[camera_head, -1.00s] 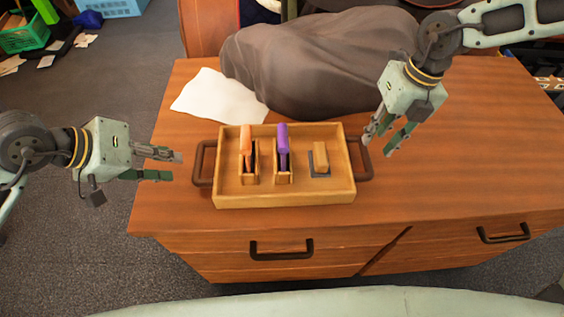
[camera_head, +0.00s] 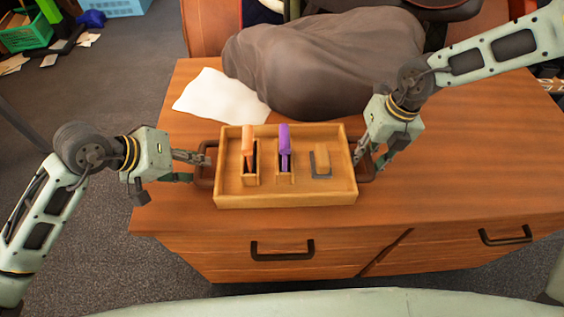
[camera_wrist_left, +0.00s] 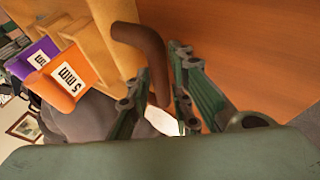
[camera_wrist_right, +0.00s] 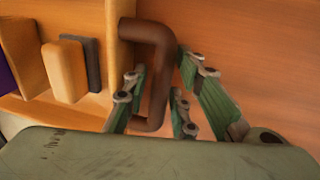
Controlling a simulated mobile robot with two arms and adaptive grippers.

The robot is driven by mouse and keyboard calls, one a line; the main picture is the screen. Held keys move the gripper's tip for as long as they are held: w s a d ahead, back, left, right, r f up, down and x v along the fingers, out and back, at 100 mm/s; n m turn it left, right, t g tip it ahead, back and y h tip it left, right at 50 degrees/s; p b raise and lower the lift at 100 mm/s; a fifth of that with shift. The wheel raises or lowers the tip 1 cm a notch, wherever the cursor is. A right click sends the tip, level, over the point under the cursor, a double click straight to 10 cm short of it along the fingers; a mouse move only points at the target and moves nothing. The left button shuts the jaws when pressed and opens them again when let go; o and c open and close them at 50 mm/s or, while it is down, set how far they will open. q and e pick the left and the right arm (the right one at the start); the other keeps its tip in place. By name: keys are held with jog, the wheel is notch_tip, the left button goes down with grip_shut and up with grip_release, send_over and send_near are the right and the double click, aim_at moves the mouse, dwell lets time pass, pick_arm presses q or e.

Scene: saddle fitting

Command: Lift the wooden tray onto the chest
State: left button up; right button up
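The wooden tray (camera_head: 285,201) lies on the top of the wooden chest (camera_head: 455,185). It holds an orange-handled tool (camera_head: 248,146) and a purple-handled tool (camera_head: 285,140) in slots, and a wooden block on a grey base (camera_head: 322,160). My left gripper (camera_head: 205,167) is at the tray's left handle (camera_wrist_left: 145,50), open, with the handle between its fingers in the left wrist view. My right gripper (camera_head: 366,166) is at the right handle (camera_wrist_right: 158,75), open, with the bar between its fingers in the right wrist view. Neither gripper clearly grips.
A dark grey draped bundle (camera_head: 320,62) lies behind the tray, with a white sheet (camera_head: 220,97) at its left. The chest's top is clear to the right. Drawers with dark handles (camera_head: 282,250) face the front.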

pick_arm(q)
jog(key=shift+c, duration=0.6)
pick_arm(e)
jog(key=shift+c, duration=0.5)
pick_arm(q)
grip_shut()
pick_arm(e)
grip_shut()
pick_arm(q)
jog(key=shift+w+r, duration=0.1)
jog(key=shift+r, duration=0.15)
pick_arm(e)
jog(key=shift+r, duration=0.2)
